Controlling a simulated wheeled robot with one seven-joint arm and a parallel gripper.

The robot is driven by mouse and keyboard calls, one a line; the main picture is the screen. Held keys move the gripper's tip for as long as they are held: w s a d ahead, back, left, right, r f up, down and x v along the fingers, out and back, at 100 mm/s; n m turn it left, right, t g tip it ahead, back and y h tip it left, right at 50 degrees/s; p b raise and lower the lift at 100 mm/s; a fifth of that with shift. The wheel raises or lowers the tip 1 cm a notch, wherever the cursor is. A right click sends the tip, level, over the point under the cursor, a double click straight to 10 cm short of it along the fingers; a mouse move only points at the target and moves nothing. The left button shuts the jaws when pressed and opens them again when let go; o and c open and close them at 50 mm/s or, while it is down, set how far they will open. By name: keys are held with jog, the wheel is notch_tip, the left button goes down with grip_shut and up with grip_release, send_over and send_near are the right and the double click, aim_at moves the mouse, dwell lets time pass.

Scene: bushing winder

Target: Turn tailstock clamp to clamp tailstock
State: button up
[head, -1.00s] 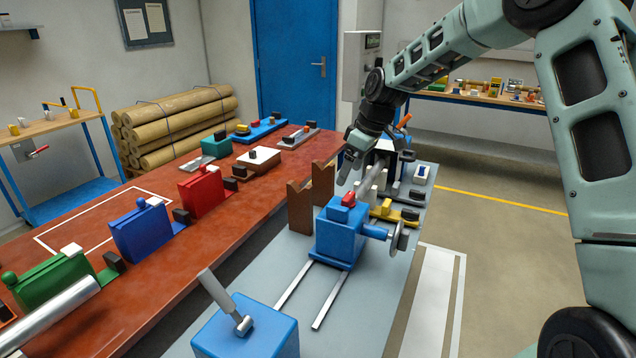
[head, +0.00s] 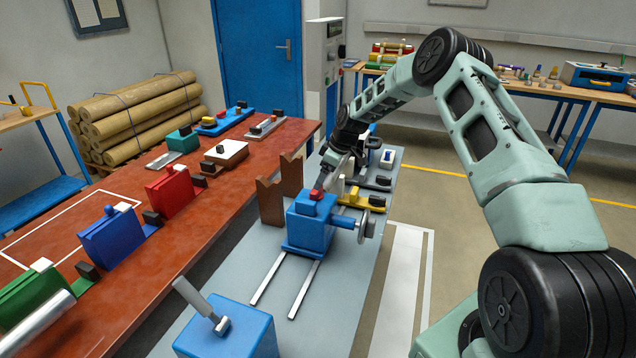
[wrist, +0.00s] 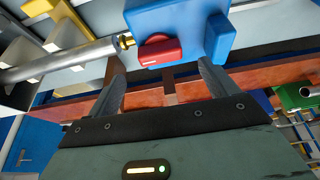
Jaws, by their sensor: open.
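The blue tailstock (head: 308,232) stands on two pale rails, with a handwheel (head: 366,225) on its right side. Its small red clamp (head: 315,196) sits on top with a dark part. In the wrist view the red clamp (wrist: 160,53) lies against the blue tailstock body (wrist: 185,22), just beyond and between my two fingers. My gripper (wrist: 161,68) is open, one finger to each side of the clamp, with no contact clearly visible. In the head view my gripper (head: 325,180) points down at the clamp from behind and partly hides what lies there.
A brown V-shaped support (head: 270,200) stands left of the tailstock. A yellow part (head: 355,198) with a black knob is behind it. A blue box with a grey lever (head: 225,340) is in front. A metal bar (wrist: 60,62) runs close to the clamp in the wrist view.

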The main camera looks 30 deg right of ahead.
aim_at(316, 192)
jog(key=shift+p+x, duration=0.8)
jog(key=shift+x, duration=2.25)
jog(key=c, duration=1)
